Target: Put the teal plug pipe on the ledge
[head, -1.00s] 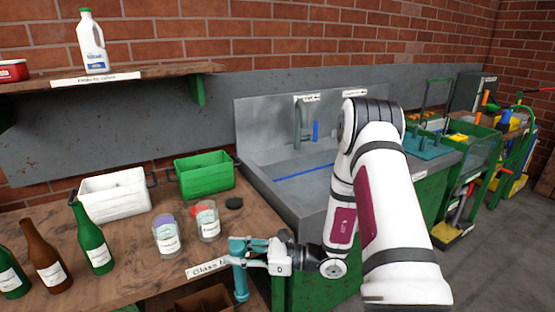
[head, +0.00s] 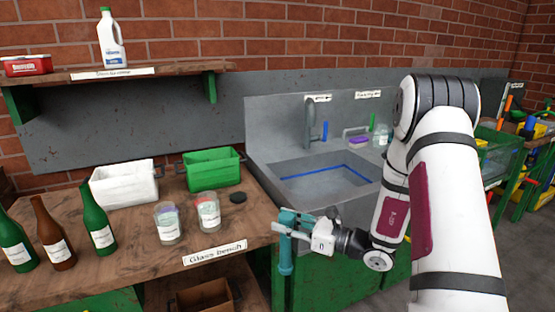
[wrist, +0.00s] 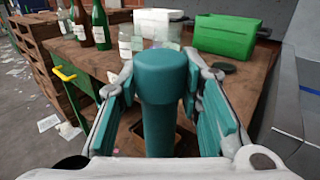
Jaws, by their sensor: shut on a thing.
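The teal plug pipe (head: 286,262) hangs upright in my gripper (head: 290,226), its lower end below the bench-top level. In the wrist view the pipe (wrist: 161,90) stands between the two teal-padded fingers, with its wider rounded end towards the camera. My gripper is shut on it, just off the right front corner of the glass bench. A wooden wall shelf (head: 165,70), which may be the ledge, is at the upper left. It holds a white milk jug (head: 111,40) and a red tin (head: 28,66), with bare board right of the jug.
The glass bench (head: 140,255) carries several bottles, two glass jars (head: 167,222), a white bin (head: 124,187), a green bin (head: 213,170) and a black disc (head: 238,197). A metal sink (head: 270,150) stands behind my gripper. A wooden crate (head: 205,297) sits below the bench.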

